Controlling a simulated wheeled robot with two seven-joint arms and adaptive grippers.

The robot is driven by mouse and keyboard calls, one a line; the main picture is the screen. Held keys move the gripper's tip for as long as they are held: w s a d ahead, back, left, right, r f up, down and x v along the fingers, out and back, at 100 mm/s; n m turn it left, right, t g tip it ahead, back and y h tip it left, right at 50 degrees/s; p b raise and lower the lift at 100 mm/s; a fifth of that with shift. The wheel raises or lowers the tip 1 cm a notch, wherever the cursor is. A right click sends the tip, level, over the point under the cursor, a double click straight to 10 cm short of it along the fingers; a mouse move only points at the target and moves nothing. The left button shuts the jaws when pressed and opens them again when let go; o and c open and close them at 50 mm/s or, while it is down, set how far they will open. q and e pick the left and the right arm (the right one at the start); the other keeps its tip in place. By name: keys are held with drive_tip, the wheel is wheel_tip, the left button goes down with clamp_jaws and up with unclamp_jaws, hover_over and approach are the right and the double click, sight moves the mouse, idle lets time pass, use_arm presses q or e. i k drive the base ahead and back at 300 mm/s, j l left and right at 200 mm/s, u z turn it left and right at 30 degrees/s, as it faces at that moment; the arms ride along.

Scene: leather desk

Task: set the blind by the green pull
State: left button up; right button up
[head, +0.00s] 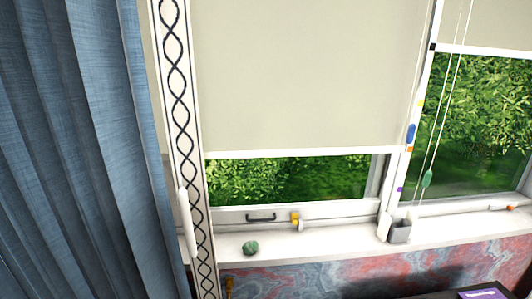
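The green pull (427,178) hangs on thin pale cords (440,115) in front of the right window, low over its glass. The right blind (490,22) is mostly raised, and its white bottom bar (485,50) lies high in the window. The left blind (310,75) is lowered over most of the left window, with its bottom bar (290,153) above a strip of greenery. A blue pull (410,134) hangs by the post between the windows. Neither of my grippers shows in the head view.
A grey cup (400,231) and a green stone (250,248) stand on the white sill (330,240). A blue curtain (70,150) and patterned strip (178,90) fill the left. A purple book (482,294) shows at bottom right. The air around the green pull looks clear.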

sight(426, 183)
drive_tip(key=z, duration=1.3)
